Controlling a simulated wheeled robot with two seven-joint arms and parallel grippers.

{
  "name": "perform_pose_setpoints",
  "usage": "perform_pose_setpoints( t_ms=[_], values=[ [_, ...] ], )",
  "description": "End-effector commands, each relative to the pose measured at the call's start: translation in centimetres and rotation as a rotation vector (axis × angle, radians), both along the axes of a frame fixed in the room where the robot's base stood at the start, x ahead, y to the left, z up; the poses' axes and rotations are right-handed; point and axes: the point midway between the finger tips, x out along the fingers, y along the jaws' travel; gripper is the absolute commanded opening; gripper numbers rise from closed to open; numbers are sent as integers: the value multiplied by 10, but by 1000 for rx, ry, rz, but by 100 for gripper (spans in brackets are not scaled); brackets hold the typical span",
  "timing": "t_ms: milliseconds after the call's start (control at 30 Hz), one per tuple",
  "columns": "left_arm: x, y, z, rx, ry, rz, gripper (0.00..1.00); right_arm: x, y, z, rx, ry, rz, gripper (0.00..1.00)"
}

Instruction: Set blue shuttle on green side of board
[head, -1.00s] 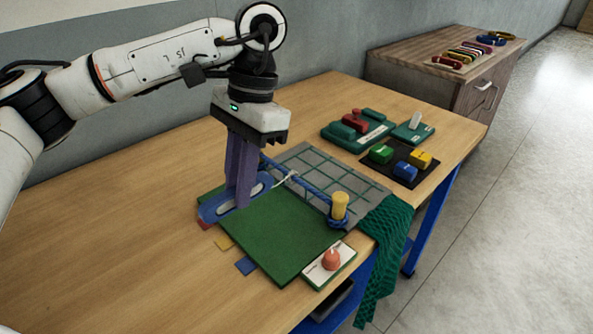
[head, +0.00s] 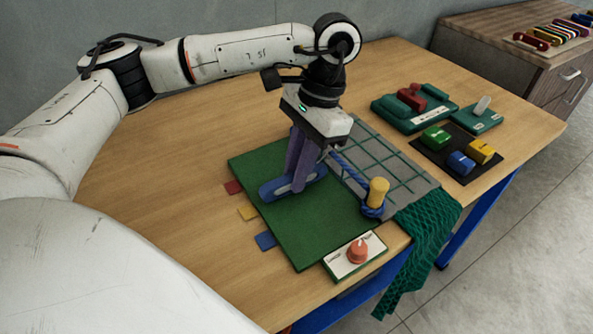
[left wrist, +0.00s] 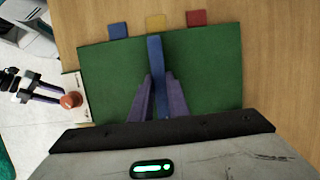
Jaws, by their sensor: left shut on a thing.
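The blue shuttle (head: 278,190) is a long, flat piece with rounded ends. My left gripper (head: 299,180) has its purple fingers shut on it. The shuttle is over the green side of the board (head: 315,230); I cannot tell if it touches the surface. In the left wrist view the shuttle (left wrist: 155,50) runs between the fingers, its far end near the green edge by the yellow tab. The grey, grid-lined side of the board (head: 405,172) lies to the right. Small dark and pale parts at the left wrist view's left edge may be my right gripper, unclear.
A yellow peg (head: 378,191) with blue cord stands by the grey side. A white plate with a red knob (head: 357,252) sits at the front. Green netting (head: 425,235) hangs over the table edge. A black mat with coloured blocks (head: 461,162) lies right. The table's left is clear.

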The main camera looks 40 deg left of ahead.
Motion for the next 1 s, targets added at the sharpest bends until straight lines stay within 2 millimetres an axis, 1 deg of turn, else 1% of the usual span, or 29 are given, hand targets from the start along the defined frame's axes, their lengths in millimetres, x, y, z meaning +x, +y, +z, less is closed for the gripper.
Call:
perform_pose_setpoints(
  t_ms=[67, 267, 367, 400, 467, 500, 800, 900, 933, 1000],
  values=[
    [0, 0, -4, 0, -2, 0, 0, 0, -1, 0, -2, 1, -3, 40],
    [0, 0, -5, 0, -2, 0, 0, 2, -4, -2, -4, 0, -7, 40],
    [0, 0, -9, -1, -2, 0, 0, 2, -4, -6, -5, -1, -6, 40],
    [0, 0, -9, -1, -2, 0, 16, 2, -4, -5, -5, -1, -6, 40],
    [0, 0, -7, -1, -2, 0, 27, 2, -4, -4, -5, 0, -6, 40],
    [0, 0, -7, -1, -2, 0, 33, 2, -4, -4, -5, 0, -6, 40],
    [0, 0, -6, -1, -2, 0, 34, 2, -2, -3, -3, 1, -4, 40],
    [1, 0, -1, 0, -3, 0, 34, 2, -2, 1, -2, 0, -4, 40],
    [2, -1, 1, -2, -4, 0, 34, 2, -2, -1, -1, -1, -4, 40],
    [5, -2, 11, -2, -5, 0, 34, 2, -1, -2, -1, -2, -4, 40]
  ],
)
